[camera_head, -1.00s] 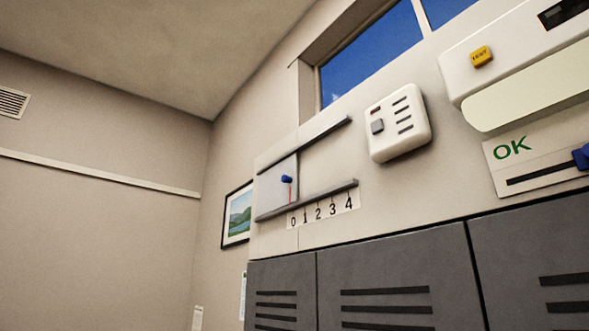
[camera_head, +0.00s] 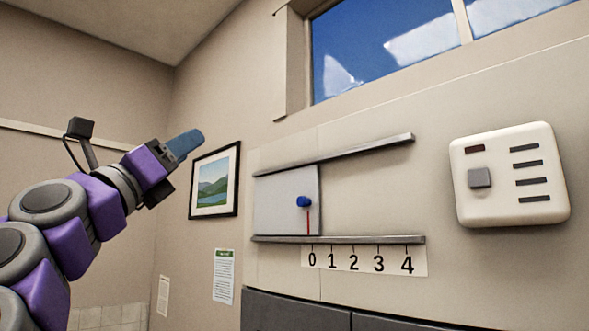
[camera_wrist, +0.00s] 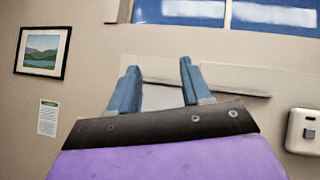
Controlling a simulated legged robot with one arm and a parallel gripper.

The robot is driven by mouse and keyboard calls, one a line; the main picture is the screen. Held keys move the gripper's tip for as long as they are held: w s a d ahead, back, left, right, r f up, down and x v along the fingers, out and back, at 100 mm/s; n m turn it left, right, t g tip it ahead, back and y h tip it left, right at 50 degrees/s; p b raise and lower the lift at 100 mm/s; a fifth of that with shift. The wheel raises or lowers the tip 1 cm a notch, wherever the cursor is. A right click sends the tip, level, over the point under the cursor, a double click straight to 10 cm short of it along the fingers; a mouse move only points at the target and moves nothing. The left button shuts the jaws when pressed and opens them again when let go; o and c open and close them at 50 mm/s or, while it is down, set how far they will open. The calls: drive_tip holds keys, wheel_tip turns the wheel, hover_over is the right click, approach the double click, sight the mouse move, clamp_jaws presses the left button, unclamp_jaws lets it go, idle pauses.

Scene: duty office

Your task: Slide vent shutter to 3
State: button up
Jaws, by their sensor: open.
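The vent shutter (camera_head: 280,212) is a pale square plate between two grey rails, an upper rail (camera_head: 340,155) and a lower rail (camera_head: 350,239). It has a blue knob (camera_head: 304,202) and a red pointer line that stands at 0. The number strip (camera_head: 389,261) below reads 0 to 4. My gripper (camera_head: 185,142) is in the air to the left of the shutter, apart from it. In the wrist view its two blue fingers (camera_wrist: 158,88) are spread with nothing between them. The knob is not visible in the wrist view.
A white box (camera_head: 510,175) with slots and a grey button is on the wall to the right. A framed picture (camera_head: 214,181) and a notice (camera_head: 223,276) hang left of the shutter. Grey lockers (camera_head: 300,312) stand below. A window (camera_head: 385,45) is above.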

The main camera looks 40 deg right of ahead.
drive_tip(key=s+d+f+m+g+y+p, duration=0.1)
drive_tip(key=s+d+m+g+y+p, duration=0.2)
drive_tip(key=m+g, duration=0.35)
drive_tip(key=m+g+y+p, duration=0.1)
drive_tip(key=m+y+p, duration=0.2)
drive_tip(key=m, duration=0.1)
approach(299, 201)
drive_tip(key=d, duration=0.4)
drive_tip(key=d+p, duration=0.1)
drive_tip(key=d, duration=0.3)
drive_tip(key=shift+w+r+p, duration=0.2)
drive_tip(key=shift+r+p, duration=0.05)
drive_tip(key=shift+p, duration=0.05)
drive_tip(key=shift+w+d+f, duration=0.1)
drive_tip(key=shift+d, duration=0.5)
drive_tip(key=shift+a, duration=0.2)
drive_tip(key=c, duration=0.4)
clamp_jaws()
